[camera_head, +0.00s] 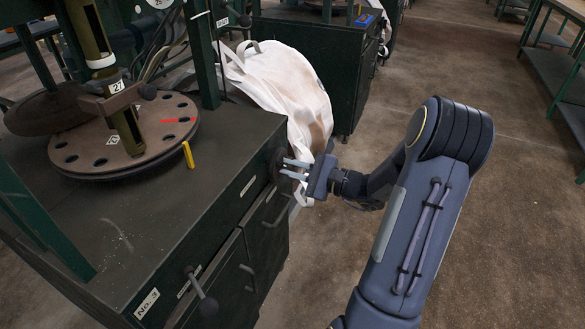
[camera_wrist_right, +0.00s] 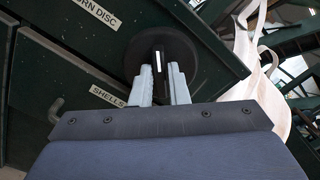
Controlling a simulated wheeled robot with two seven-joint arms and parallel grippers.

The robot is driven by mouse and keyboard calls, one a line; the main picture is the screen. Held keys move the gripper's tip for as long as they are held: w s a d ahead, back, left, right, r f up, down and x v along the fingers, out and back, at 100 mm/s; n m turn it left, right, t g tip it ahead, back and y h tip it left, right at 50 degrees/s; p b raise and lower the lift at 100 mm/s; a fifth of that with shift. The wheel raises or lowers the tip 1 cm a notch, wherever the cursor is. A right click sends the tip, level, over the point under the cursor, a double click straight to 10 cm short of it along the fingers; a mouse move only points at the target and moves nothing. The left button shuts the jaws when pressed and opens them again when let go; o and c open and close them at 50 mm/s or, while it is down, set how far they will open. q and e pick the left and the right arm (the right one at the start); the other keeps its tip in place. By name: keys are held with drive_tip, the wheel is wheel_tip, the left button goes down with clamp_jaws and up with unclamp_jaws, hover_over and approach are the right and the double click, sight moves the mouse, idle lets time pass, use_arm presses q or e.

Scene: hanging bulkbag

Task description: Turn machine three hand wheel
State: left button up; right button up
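The hand wheel (camera_head: 277,165) is a small dark disc on the front face of the green machine cabinet, near its far corner. In the right wrist view the wheel (camera_wrist_right: 185,55) shows as a black round disc with a dark bar standing out at its middle. My right gripper (camera_head: 288,169) reaches it from the right. In the wrist view its two pale fingers (camera_wrist_right: 161,80) lie on either side of the bar, close against it, and appear shut on it. The gripper partly hides the wheel. My left gripper is not in view.
The green cabinet (camera_head: 130,235) carries a large round disc plate (camera_head: 90,150) and a yellow peg (camera_head: 188,154). A dark crank handle (camera_head: 205,300) sticks out of its front. A white bulk bag (camera_head: 285,85) hangs close behind the wheel. The floor (camera_head: 450,60) at right is open.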

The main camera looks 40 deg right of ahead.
clamp_jaws()
drive_tip(key=shift+d+m+p, duration=0.1)
drive_tip(key=shift+m+p, duration=3.8)
drive_tip(key=shift+m, duration=0.4)
drive_tip(key=shift+o, duration=2.3)
unclamp_jaws()
